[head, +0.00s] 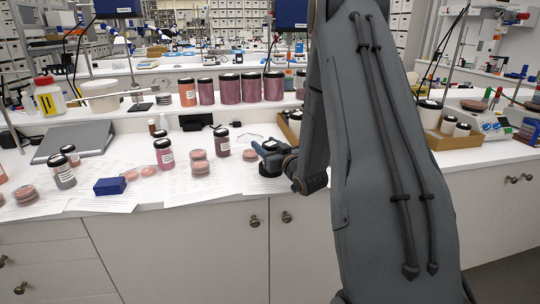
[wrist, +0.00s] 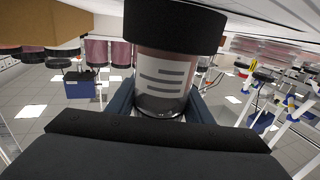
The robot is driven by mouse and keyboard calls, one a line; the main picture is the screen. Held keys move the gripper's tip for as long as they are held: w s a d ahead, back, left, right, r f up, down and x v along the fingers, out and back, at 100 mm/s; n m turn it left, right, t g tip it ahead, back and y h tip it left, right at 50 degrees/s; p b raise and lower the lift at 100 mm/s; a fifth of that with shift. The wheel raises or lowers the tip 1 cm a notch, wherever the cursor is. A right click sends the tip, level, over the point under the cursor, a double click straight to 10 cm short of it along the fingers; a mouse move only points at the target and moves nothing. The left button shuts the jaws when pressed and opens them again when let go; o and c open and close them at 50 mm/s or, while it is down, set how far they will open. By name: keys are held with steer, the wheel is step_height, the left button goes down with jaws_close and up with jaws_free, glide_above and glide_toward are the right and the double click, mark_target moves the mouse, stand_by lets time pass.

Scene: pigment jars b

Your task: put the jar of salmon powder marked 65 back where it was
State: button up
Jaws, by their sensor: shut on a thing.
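My gripper (head: 277,160) is over the front part of the white bench, to the right of the loose jars. In the wrist view it is shut on a jar (wrist: 163,72) with a black lid, a pinkish-brown content and a white label. The fingers grip the jar at its sides; the clear glass at its lower end looks empty. The label's number is not readable, so I cannot tell whether it is 65. In the head view the held jar is mostly hidden by my gripper and arm.
Jars line the raised shelf: an orange one (head: 187,93) and several purple ones (head: 229,90). On the bench stand jars (head: 164,154) (head: 222,144), pink-powder dishes (head: 199,163), a blue box (head: 109,186), paper sheets (head: 190,185) and a grey laptop-like slab (head: 75,142). A cardboard box (head: 437,141) stands right.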

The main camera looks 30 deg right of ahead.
steer(key=shift+r, duration=0.1)
step_height(320, 180, up, 10)
steer(key=b, duration=0.1)
steer(key=shift+b, duration=0.3)
